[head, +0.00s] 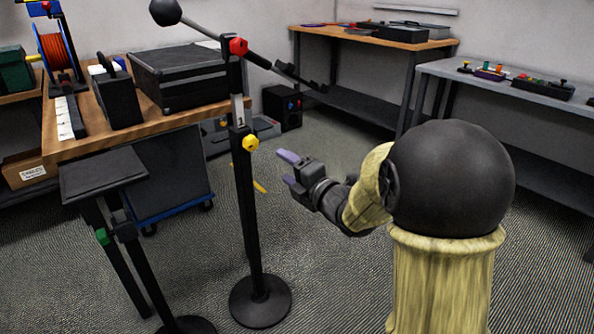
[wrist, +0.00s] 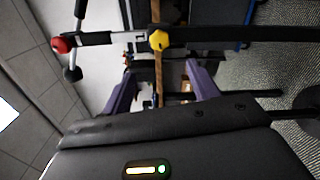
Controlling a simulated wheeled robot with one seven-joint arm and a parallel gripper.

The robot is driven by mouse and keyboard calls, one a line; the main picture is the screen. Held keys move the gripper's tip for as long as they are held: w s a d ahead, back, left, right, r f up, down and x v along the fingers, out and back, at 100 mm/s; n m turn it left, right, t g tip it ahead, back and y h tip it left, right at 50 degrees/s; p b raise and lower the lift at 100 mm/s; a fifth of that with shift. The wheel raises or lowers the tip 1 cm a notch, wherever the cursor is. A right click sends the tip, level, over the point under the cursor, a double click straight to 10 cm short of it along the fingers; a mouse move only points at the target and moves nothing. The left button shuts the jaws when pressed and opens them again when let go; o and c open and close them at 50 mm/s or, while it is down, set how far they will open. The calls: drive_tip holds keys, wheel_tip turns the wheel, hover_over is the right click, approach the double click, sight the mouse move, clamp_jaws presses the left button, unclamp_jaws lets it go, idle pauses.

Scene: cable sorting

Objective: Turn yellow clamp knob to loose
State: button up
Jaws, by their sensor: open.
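The yellow clamp knob (head: 250,143) sits on the upright black pole (head: 247,205) of a stand with a round base. My gripper (head: 288,169) is to the right of the knob and slightly lower in the head view, open and empty, with purple fingertips apart from the knob. In the wrist view the yellow knob (wrist: 158,40) shows above and between the open purple fingers (wrist: 162,84); the pole runs sideways there. A red knob (head: 238,47) is higher on the same stand, at the boom joint, and also shows in the wrist view (wrist: 62,45).
A wooden table (head: 90,135) with a black case (head: 180,75) stands behind the pole at left. A second stand with a green knob (head: 102,237) and a flat top is at front left. Benches line the right wall. Carpet around the round base is clear.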

drive_tip(key=v, duration=0.3)
drive_tip(key=s+d+f+m+g+h+p, duration=0.45)
drive_tip(key=d+m+h, duration=0.4)
drive_tip(key=m, duration=0.65)
drive_tip(key=s+d+f+m+g+h+p, duration=0.1)
drive_tip(key=s+f+m+g+p, duration=0.2)
drive_tip(key=s+m, duration=0.45)
drive_tip(key=s+f+m+g+h+p, duration=0.15)
drive_tip(key=s+m+g, duration=0.35)
drive_tip(key=s, duration=0.5)
wheel_tip(320, 180, up, 38)
drive_tip(key=y+p, duration=0.1)
drive_tip(key=p, duration=3.7)
drive_tip(key=shift+w, duration=0.2)
